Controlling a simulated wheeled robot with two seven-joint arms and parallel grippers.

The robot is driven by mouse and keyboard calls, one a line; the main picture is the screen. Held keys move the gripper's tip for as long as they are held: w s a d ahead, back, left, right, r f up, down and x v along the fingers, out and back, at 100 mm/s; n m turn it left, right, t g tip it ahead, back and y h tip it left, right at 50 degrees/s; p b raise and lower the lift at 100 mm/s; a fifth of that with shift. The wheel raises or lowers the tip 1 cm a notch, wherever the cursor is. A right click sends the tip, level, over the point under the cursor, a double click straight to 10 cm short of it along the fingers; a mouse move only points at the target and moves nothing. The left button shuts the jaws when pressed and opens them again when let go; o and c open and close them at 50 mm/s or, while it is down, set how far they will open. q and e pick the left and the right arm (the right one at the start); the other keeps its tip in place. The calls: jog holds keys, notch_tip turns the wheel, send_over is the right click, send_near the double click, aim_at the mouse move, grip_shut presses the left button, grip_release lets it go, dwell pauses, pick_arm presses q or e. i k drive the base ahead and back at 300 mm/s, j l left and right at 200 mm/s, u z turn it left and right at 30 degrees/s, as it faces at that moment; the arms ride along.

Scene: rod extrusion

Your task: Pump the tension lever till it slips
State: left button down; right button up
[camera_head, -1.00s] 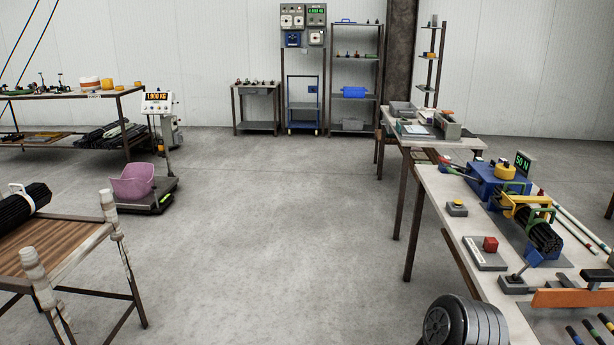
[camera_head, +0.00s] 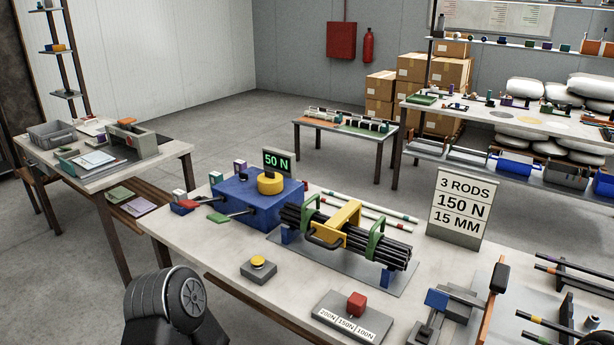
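The blue machine (camera_head: 240,205) with a yellow round cap (camera_head: 271,182) stands on the bench and has a display (camera_head: 278,162) reading 50 N. A red-handled lever (camera_head: 187,205) and a green-handled lever (camera_head: 219,217) stick out of its left side; I cannot tell which is the tension lever. Next to it, a bundle of black rods (camera_head: 390,252) lies in green clamps with a yellow bracket (camera_head: 340,225) around it. A selector plate (camera_head: 345,322) marked 200N, 150N and 100N carries a red knob (camera_head: 356,303). Neither gripper is in view.
A sign (camera_head: 458,207) reads 3 RODS, 150 N, 15 MM. A yellow button box (camera_head: 258,268) sits near the bench's front edge. A blue-and-black lever fixture (camera_head: 437,302) stands at right. My black arm link shows at lower left. Open floor lies left of the bench.

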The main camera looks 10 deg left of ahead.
aim_at(219, 219)
jog(key=j+z, duration=0.35)
jog(key=j, duration=0.6)
jog(key=j+z, duration=0.4)
jog(key=j, duration=0.55)
